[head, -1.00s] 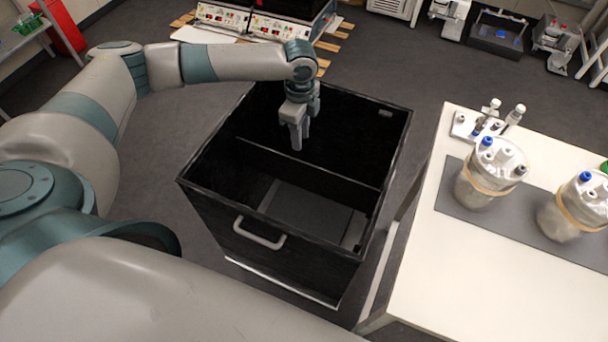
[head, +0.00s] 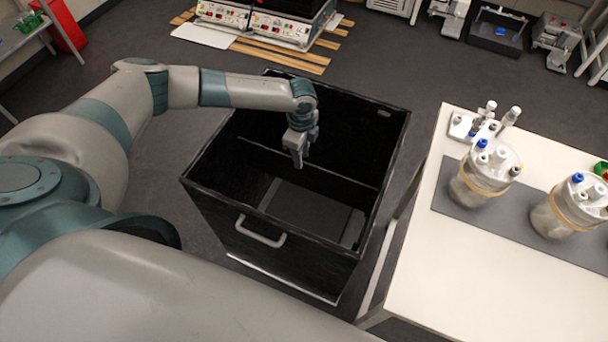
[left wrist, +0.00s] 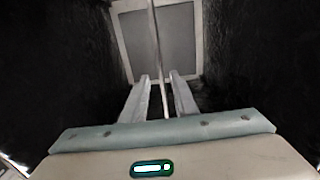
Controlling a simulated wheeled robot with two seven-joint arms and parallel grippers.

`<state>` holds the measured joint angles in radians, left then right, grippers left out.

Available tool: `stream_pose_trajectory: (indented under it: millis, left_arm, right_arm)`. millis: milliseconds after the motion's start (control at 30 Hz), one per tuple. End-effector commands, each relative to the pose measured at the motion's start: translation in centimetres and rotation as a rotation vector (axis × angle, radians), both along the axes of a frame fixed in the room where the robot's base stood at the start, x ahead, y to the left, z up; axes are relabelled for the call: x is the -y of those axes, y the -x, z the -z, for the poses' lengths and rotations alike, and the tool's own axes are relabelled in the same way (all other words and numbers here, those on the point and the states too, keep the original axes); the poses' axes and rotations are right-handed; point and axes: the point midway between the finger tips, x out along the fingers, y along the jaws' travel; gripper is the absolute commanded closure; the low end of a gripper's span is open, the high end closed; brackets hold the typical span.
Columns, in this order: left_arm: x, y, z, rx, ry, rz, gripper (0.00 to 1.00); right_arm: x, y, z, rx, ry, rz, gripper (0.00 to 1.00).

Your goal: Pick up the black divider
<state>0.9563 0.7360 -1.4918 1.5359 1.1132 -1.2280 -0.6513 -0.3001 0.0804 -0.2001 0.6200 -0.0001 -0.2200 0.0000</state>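The black divider (head: 340,174) stands across the inside of an open black box (head: 193,183); its thin pale top edge shows in the head view. In the left wrist view the divider (left wrist: 158,50) is a narrow upright strip running down between my fingers. My left gripper (head: 298,163) points down inside the box opening, over the divider. In the left wrist view the left gripper (left wrist: 160,82) is open, one finger on each side of the strip, with gaps visible. Contact with the divider cannot be seen. My right gripper is not in view.
The box has a grey handle (head: 260,233) and a grey panel (head: 310,212) on its floor. A white table (head: 470,280) with glass bioreactor vessels (head: 482,180) stands close on the right. Shaker equipment (head: 262,22) sits on wooden slats at the back.

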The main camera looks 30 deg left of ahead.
Motion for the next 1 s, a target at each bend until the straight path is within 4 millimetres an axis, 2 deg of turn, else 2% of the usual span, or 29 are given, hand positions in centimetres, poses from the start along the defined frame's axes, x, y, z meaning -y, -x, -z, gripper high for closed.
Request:
stream_pose_trajectory:
  millis: [167,367,533,1000]
  left_arm:
    - [0.3,-0.1,0.8,-0.001,0.000,0.000,0.73]
    - [0.9,-0.2,2.9,-0.002,-0.002,0.001,0.73]
    - [0.8,-0.2,4.7,-0.001,0.000,-0.001,0.73]
    - [0.8,-0.2,5.1,0.000,0.000,0.000,0.73]
  right_arm:
    - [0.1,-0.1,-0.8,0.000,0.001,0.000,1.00]
    - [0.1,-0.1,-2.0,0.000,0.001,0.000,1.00]
    - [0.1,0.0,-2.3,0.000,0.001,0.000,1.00]
    - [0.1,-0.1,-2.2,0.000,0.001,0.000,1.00]
